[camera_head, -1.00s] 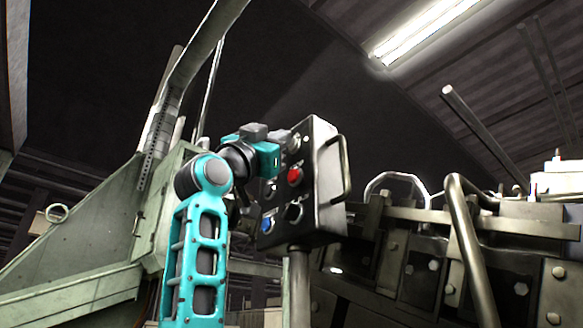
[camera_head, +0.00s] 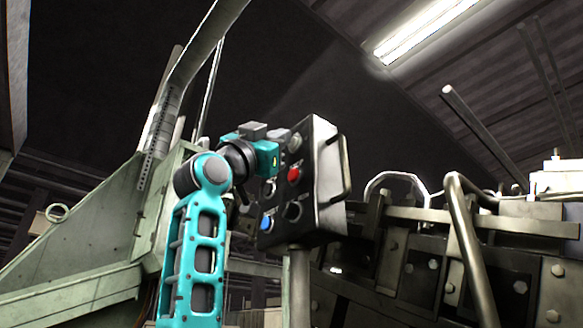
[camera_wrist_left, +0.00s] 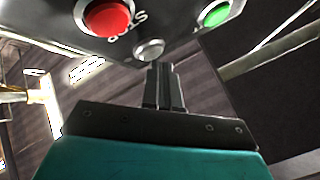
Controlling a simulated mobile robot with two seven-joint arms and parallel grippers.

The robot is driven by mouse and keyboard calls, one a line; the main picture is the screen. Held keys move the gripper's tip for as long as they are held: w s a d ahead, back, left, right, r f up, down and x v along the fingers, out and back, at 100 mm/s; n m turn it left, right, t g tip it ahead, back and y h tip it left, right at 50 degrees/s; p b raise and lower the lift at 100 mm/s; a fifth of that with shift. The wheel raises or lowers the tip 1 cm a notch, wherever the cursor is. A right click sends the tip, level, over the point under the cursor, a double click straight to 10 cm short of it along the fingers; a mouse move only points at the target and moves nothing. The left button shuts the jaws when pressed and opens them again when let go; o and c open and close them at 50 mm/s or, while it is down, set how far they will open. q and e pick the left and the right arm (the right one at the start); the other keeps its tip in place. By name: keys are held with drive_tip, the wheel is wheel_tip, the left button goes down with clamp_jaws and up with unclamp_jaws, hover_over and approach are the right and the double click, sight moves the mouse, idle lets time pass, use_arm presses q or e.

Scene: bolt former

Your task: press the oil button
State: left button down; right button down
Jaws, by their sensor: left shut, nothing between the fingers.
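A dark control box (camera_head: 325,185) on a post carries several buttons. Its face shows a red button (camera_head: 294,174), a blue button (camera_head: 266,222) and a pale round button (camera_head: 295,143) near the top. I cannot tell which one is the oil button; the lettering is not clearly readable. My left gripper (camera_wrist_left: 162,70) is shut and empty, its fingertips close under a grey button (camera_wrist_left: 150,50). I cannot tell whether they touch it. A red button (camera_wrist_left: 108,15) and a green button (camera_wrist_left: 216,13) sit either side. In the head view the left fingertips are hidden. My right gripper is out of view.
A handle (camera_head: 345,165) sticks out from the box's right side. A bent pipe (camera_head: 465,235) and bolted machine parts (camera_head: 430,265) stand to the right. A pale green machine frame (camera_head: 90,240) stands to the left.

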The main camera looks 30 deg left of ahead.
use_arm(q)
drive_tip(key=shift+s+a, duration=0.15)
drive_tip(key=shift+s, duration=0.3)
drive_tip(key=shift+s+a+b, duration=0.25)
drive_tip(key=shift+s+a, duration=0.05)
drive_tip(key=shift+s, duration=0.5)
drive_tip(key=shift+s+a+b, duration=0.2)
drive_tip(key=shift+s+a, duration=0.15)
drive_tip(key=shift+s, duration=0.4)
drive_tip(key=shift+s+a+b, duration=0.25)
drive_tip(key=shift+s+a, duration=0.05)
drive_tip(key=shift+s, duration=0.5)
